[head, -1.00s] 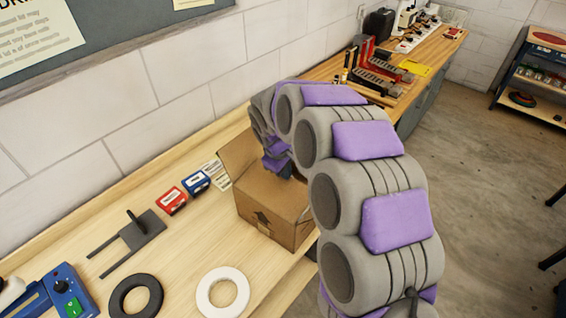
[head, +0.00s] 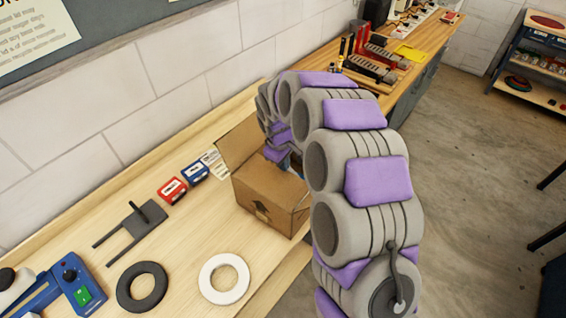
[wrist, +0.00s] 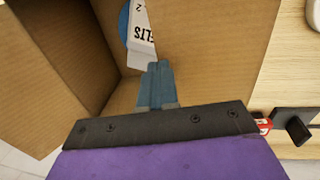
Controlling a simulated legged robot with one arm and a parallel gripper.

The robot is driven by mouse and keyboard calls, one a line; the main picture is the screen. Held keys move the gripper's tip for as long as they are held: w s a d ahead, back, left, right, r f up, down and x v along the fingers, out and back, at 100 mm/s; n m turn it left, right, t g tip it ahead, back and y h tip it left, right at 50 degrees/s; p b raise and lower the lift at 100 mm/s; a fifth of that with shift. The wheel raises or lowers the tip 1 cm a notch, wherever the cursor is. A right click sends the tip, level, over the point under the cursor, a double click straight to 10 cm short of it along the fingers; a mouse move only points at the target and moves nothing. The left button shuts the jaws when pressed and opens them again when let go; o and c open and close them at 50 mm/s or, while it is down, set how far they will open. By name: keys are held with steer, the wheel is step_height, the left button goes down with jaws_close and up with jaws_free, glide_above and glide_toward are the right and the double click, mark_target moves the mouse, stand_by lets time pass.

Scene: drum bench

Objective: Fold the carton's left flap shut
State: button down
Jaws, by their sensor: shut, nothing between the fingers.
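The brown cardboard carton (head: 262,203) stands on the bench. One flap (head: 238,142) stands raised on its back left side in the head view. In the wrist view the carton is open, with a flap (wrist: 45,85) spread at the left and a cardboard panel (wrist: 200,55) at the right. A white printed box (wrist: 141,35) and something blue show inside. My gripper (wrist: 158,68) is shut and empty, its blue-grey fingers over the opening beside the right panel's edge. I cannot tell whether they touch it. My arm hides part of the carton in the head view.
A red box (head: 172,190), a blue box (head: 195,171) and a black forked tool (head: 135,222) lie left of the carton. White (head: 224,279) and black (head: 142,287) rings lie in front. A wall runs behind the bench; open floor lies right.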

step_height(320, 180, up, 15)
steer(key=p, duration=0.2)
steer(key=shift+s+p, duration=0.15)
steer(key=shift+p, duration=0.2)
steer(key=s+d+m+g+b, duration=0.1)
steer(key=s+d+m, duration=0.1)
steer(key=s+d, duration=0.35)
steer(key=s+d+m+b, duration=0.2)
steer(key=s, duration=0.6)
steer(key=s+d+m+g+b, duration=0.1)
steer(key=s+d+m, duration=0.1)
steer(key=s+d, duration=0.35)
steer(key=s+d+f+m+b, duration=0.1)
steer(key=s+f+m, duration=0.1)
steer(key=s, duration=0.8)
steer(key=s+d+f+m+g+y+b, duration=0.1)
steer(key=s+f+m+b, duration=0.1)
steer(key=s, duration=0.8)
steer(key=shift+s+f+m, duration=0.15)
steer(key=shift+f+m, duration=0.35)
steer(key=shift+f, duration=0.05)
